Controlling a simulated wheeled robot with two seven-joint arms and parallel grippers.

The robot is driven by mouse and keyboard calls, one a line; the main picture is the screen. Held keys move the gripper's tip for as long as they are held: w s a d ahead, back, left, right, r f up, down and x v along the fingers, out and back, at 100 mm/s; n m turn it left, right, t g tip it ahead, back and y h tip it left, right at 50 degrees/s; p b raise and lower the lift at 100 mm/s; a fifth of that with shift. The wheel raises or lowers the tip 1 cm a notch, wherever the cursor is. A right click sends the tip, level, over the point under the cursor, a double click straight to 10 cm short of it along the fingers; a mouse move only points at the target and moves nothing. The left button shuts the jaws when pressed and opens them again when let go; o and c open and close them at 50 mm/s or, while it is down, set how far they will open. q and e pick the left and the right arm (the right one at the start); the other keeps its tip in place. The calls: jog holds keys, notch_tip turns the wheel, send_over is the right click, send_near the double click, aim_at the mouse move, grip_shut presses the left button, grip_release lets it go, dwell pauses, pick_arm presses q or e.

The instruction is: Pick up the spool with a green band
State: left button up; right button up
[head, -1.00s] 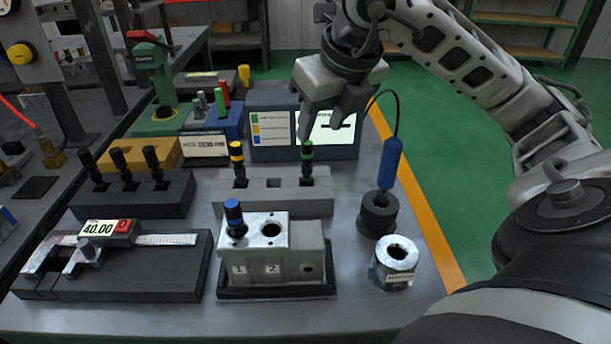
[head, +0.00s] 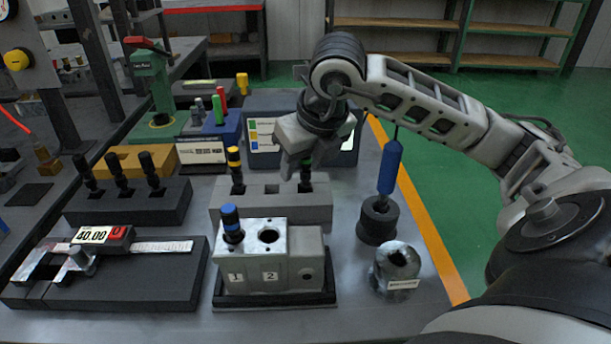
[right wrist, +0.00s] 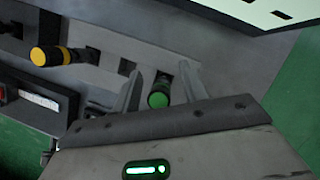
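The spool with a green band (head: 305,184) stands upright in the right hole of the grey rack; its upper part is partly hidden by my gripper in the head view. In the right wrist view its green end (right wrist: 158,98) lies between my fingers, with gaps visible. My right gripper (head: 296,170) is open, low over the rack, with its fingers either side of the spool's top; the right wrist view also shows the gripper (right wrist: 161,90). My left gripper is out of view.
The grey rack (head: 270,215) also holds a yellow-banded spool (head: 236,170) and has an empty middle hole. A valve block (head: 295,265) with a blue-banded spool (head: 232,222) stands in front. A blue-handled tool (head: 388,168) stands in a dark round holder (head: 378,222) to the right.

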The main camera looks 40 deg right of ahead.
grip_shut()
jog(key=shift+r, duration=0.15)
